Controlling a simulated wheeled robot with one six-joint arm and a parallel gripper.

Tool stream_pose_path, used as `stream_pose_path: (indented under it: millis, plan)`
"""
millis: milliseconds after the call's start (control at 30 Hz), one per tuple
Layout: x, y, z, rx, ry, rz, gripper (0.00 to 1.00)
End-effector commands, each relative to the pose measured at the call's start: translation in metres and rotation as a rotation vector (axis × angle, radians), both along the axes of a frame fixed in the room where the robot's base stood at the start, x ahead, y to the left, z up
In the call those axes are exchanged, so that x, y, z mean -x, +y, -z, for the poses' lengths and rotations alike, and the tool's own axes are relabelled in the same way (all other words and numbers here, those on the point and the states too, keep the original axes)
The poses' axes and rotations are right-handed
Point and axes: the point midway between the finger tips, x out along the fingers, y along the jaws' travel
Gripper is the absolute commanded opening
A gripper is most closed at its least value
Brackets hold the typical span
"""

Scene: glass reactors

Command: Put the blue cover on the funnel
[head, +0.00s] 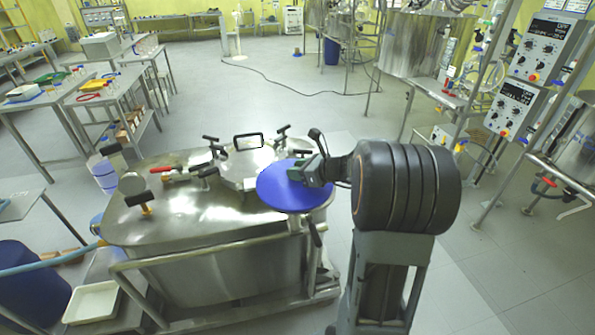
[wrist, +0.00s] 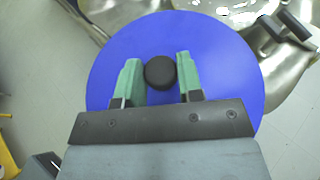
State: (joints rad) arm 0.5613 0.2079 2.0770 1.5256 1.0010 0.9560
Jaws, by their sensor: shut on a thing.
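The blue cover (head: 283,195) is a flat round disc at the right end of the steel tank, its near edge out over the tank's front right corner. In the wrist view the blue cover (wrist: 225,60) fills the middle, with a black knob (wrist: 160,72) at its centre. My gripper (head: 306,174) reaches in from the right. In the wrist view the green fingers of my gripper (wrist: 160,80) are on both sides of the knob, shut on it.
The steel tank (head: 200,225) has a round lid with a black handle (head: 248,141), several black clamp knobs and a red-handled valve (head: 165,169). A rail (head: 215,247) runs along its front. A white tray (head: 92,302) is at lower left. Open floor lies behind.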

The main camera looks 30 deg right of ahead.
Motion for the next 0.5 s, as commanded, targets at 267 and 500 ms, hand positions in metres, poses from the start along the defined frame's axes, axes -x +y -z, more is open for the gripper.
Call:
stream_pose_path:
  millis: [267, 500]
  plan:
    - [0.0000, 0.0001, 0.0034, 0.001, -0.001, 0.000, 0.00]
    - [0.0001, 0.0002, 0.0076, 0.001, 0.001, 0.000, 0.36]
